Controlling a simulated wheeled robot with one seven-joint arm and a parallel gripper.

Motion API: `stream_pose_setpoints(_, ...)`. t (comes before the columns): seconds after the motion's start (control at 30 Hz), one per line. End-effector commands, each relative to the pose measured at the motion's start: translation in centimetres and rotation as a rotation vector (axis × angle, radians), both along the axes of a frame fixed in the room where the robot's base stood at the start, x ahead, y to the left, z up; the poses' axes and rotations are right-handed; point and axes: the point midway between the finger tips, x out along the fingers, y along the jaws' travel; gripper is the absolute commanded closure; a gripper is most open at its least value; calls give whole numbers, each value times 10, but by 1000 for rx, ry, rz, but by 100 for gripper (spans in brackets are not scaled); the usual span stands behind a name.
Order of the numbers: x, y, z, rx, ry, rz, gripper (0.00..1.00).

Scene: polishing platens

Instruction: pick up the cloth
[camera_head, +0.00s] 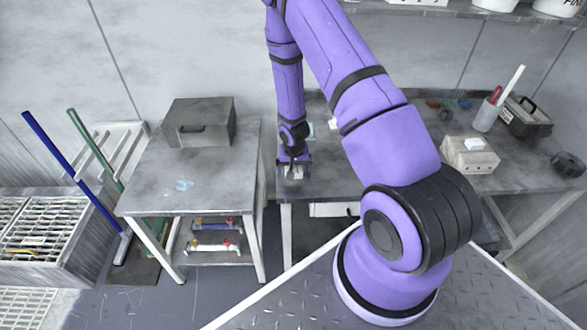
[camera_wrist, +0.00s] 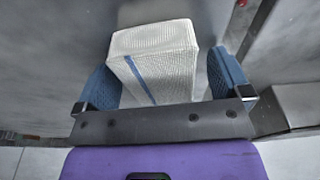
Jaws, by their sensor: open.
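The cloth (camera_wrist: 160,62) is a white, woven, folded block with a blue stripe. In the wrist view it stands between the two blue finger pads of my gripper (camera_wrist: 163,82). My gripper is open, with a narrow gap showing on each side of the cloth. In the head view my gripper (camera_head: 293,172) points down at the left front part of the workbench (camera_head: 325,180). Only a small pale bit of the cloth shows there beneath it, mostly hidden by the gripper.
A grey side table (camera_head: 190,170) with a dark metal box (camera_head: 200,122) stands left of the workbench. On the bench's right are a beige block (camera_head: 468,156), a cup of tools (camera_head: 487,115) and a dark toolbox (camera_head: 525,117). A shelf (camera_head: 440,12) runs above.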

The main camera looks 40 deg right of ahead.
Motion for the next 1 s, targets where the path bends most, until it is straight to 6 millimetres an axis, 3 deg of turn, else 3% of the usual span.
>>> stream_pose_setpoints(0.1, 0, 0, -2, 0, 0, 0, 4)
stream_pose_setpoints(0.13, 0, 0, -1, 0, 0, 0, 9)
stream_pose_setpoints(0.3, 0, 0, -1, 0, 0, 0, 48)
stream_pose_setpoints(0.37, 0, 0, -2, 0, 0, 0, 58)
stream_pose_setpoints(0.73, 0, 0, 1, 0, 0, 0, 58)
stream_pose_setpoints(1.0, 6, 3, 16, 0, -1, 1, 58)
